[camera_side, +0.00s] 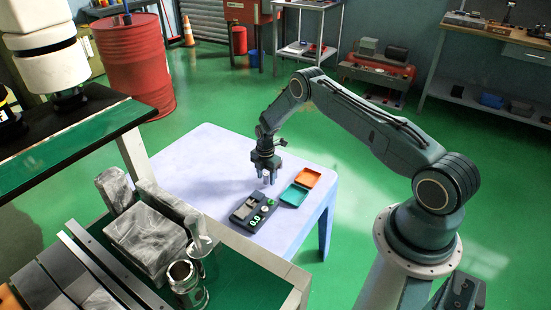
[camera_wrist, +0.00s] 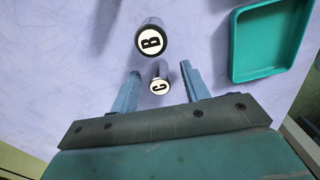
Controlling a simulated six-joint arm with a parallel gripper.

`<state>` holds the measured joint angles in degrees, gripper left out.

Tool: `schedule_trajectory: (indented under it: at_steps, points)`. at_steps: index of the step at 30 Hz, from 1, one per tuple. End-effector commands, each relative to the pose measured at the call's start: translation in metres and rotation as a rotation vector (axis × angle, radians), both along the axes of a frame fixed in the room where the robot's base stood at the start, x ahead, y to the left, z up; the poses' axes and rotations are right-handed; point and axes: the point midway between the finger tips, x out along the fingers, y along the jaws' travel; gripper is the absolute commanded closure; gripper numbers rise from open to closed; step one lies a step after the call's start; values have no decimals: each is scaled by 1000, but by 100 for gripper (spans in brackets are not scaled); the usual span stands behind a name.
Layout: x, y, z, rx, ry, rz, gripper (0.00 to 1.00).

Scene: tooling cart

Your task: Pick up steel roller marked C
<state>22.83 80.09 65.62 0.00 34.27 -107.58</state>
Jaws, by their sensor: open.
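Steel roller C (camera_wrist: 159,85) shows its white end face marked C in the wrist view. It lies between the two blue fingers of my gripper (camera_wrist: 160,70), with gaps on both sides. A larger roller marked B (camera_wrist: 150,39) stands just beyond it, close by. My gripper is open and points down low over the pale table, as the side view (camera_side: 267,180) shows. In that view the rollers are not clearly told apart from the fingers.
A teal tray (camera_wrist: 236,68) is at the right in the wrist view. The table's left part (camera_side: 190,165) is clear.

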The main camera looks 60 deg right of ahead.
Motion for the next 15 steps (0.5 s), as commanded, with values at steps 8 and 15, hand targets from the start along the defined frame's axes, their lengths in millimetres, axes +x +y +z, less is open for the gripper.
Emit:
schedule_trajectory:
  at_steps: [8, 15]
  points:
    - [0, 0, 0, 0, 0, 0, 85]
    - [0, 0, 1, 0, 0, 0, 100]
